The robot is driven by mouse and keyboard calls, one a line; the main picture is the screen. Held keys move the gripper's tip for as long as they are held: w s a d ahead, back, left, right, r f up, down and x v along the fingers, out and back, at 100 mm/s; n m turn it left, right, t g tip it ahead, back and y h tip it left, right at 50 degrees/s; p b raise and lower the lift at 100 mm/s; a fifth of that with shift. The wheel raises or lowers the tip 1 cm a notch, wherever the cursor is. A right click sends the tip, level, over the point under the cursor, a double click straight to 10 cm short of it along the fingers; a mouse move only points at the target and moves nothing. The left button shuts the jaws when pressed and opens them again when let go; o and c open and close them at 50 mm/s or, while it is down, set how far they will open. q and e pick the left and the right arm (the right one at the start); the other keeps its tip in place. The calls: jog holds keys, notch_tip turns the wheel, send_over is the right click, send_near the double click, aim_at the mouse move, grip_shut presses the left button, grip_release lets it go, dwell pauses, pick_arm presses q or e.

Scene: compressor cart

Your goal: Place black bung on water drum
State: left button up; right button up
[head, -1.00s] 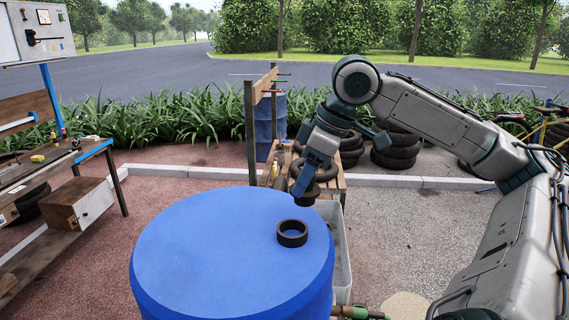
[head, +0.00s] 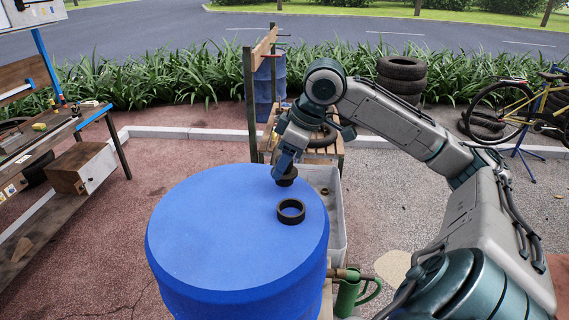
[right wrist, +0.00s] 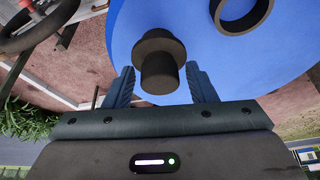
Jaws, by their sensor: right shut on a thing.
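The blue water drum (head: 215,235) stands upright in front of me in the head view. A black ring (head: 291,218) lies on its top, right of the middle; it also shows in the right wrist view (right wrist: 228,25). My right gripper (head: 284,173) is shut on the black bung (head: 287,181), near the drum's far right edge. In the right wrist view the stepped, round bung (right wrist: 158,72) sits between the two fingers, with the drum top (right wrist: 128,38) behind it. The bung is apart from the ring; its height over the drum is unclear. My left gripper is not in view.
A grey-white bin (head: 335,230) stands right behind the drum, and a green watering can (head: 350,296) at its lower right. A workbench (head: 75,135) is at the left. Stacked tyres (head: 402,75) and a yellow bicycle (head: 515,105) stand farther back right.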

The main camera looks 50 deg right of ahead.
jog(key=shift+f, duration=0.7)
jog(key=shift+f, duration=0.1)
jog(key=o, duration=1)
jog(key=v, duration=1.2)
